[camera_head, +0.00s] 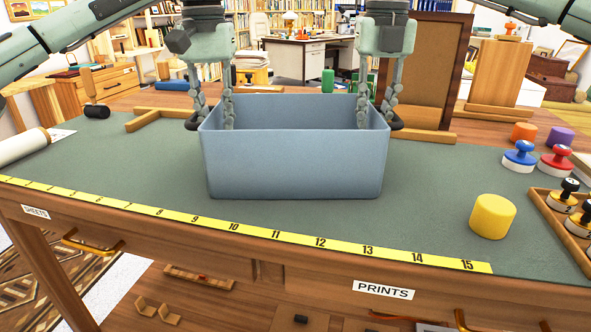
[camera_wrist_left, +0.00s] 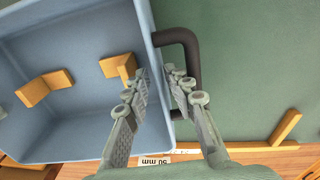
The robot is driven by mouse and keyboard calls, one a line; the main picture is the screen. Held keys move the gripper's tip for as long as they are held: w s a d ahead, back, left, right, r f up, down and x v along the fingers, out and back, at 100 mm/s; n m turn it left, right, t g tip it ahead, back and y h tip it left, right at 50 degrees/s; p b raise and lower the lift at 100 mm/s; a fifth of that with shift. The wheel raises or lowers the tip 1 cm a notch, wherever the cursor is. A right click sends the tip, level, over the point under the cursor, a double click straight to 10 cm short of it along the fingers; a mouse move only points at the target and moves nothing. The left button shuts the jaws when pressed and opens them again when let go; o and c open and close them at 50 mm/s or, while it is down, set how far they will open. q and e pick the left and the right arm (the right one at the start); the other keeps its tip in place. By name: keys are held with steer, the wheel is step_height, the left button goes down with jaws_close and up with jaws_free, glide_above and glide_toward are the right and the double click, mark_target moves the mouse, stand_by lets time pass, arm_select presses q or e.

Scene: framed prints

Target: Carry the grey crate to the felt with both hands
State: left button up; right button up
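The grey crate (camera_head: 293,155) is upright on the green felt (camera_head: 135,170) in the middle of the bench; it also shows in the left wrist view (camera_wrist_left: 80,150). Its left dark handle (camera_wrist_left: 192,60) sticks out from the wall. My left gripper (camera_head: 211,117) is open at the crate's left side, one finger inside the wall and the other between wall and handle. My right gripper (camera_head: 376,115) is open and straddles the right wall in the same way. Wooden angle pieces (camera_wrist_left: 45,88) lie inside the crate, hidden by its front wall in the head view.
A yellow cylinder (camera_head: 492,216), a blue-knobbed weight (camera_head: 520,157), a red-knobbed one (camera_head: 557,159) and a wooden tray (camera_head: 558,222) stand at right. A yellow tape (camera_head: 240,230) runs along the front edge. A white roll (camera_head: 22,146) lies at left. A brown frame (camera_head: 425,75) stands behind.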

arm_select(q)
step_height(320, 180, up, 7)
steer(key=shift+d+f, duration=0.1)
steer(key=shift+f, duration=0.1)
arm_select(e)
step_height(320, 180, up, 12)
stand_by(0.4)
